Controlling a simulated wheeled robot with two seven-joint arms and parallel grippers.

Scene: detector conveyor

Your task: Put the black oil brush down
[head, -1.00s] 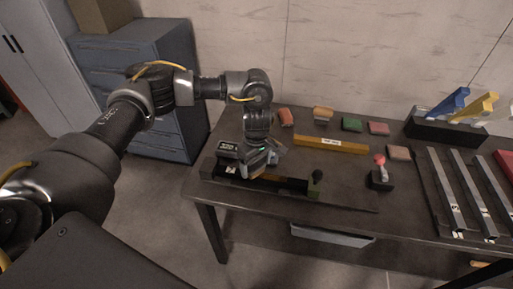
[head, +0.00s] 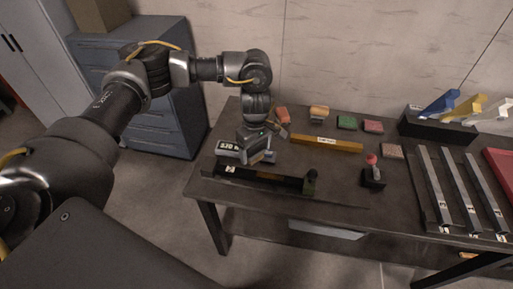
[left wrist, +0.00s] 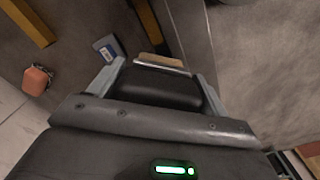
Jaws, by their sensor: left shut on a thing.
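My left gripper (head: 262,156) is shut on the oil brush (left wrist: 160,62), which shows as a tan strip with a pale edge between the fingertips in the left wrist view. In the head view the brush (head: 264,157) is small, mostly hidden by the fingers, and sits just behind the long black rail (head: 270,180). I cannot tell whether the brush touches the table (head: 335,190). My right gripper is not in view.
A grey display box (head: 229,149) stands close left of the gripper. Behind and right are an orange block (head: 282,114), other coloured blocks and a yellow bar (head: 327,144). A red-knobbed black stand (head: 373,178) and steel bars (head: 465,190) lie right. Bare table shows between.

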